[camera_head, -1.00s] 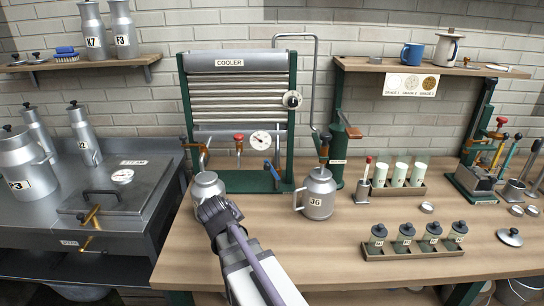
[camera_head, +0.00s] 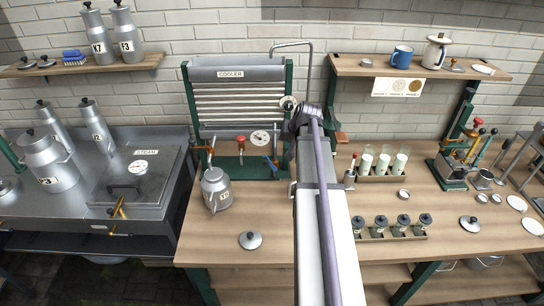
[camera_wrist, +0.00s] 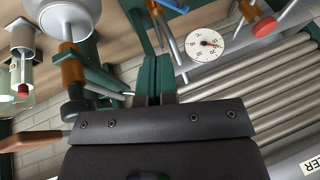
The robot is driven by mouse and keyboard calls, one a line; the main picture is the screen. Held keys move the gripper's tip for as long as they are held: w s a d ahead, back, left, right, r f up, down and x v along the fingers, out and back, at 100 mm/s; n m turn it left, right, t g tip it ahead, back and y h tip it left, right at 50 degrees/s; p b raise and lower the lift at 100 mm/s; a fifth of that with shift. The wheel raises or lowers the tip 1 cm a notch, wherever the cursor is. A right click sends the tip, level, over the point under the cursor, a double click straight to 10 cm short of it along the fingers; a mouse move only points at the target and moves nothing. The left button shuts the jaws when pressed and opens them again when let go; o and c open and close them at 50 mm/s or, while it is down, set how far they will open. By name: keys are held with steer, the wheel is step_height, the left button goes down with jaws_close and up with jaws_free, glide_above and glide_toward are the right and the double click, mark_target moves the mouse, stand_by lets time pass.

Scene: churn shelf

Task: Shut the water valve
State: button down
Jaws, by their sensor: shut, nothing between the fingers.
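The cooler (camera_head: 230,73) stands at the back of the bench. A dark round knob with a pale face (camera_head: 288,103) is on its right post. A blue lever (camera_head: 269,163) sits low on its right side, a red knob (camera_head: 239,139) low in the middle, and an orange-handled tap (camera_head: 208,148) at the left. No part is labelled as the water valve. My gripper (camera_head: 304,115) is shut and empty, just right of the round knob; contact cannot be told.
A metal can (camera_head: 216,190) stands before the cooler, with a loose lid (camera_head: 251,240) nearer the front edge. A gauge (camera_head: 261,138) is beside the red knob. A vial rack (camera_head: 382,176) and jar tray (camera_head: 395,235) are right of my arm. A shelf (camera_head: 420,67) overhangs the back right.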

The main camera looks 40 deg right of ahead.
steer(key=b, duration=1)
glide_toward(270, 165)
steer(key=f, duration=0.1)
steer(key=shift+w+a+f+b, duration=0.65)
steer(key=shift+w+a, duration=0.1)
steer(key=shift+a, duration=0.1)
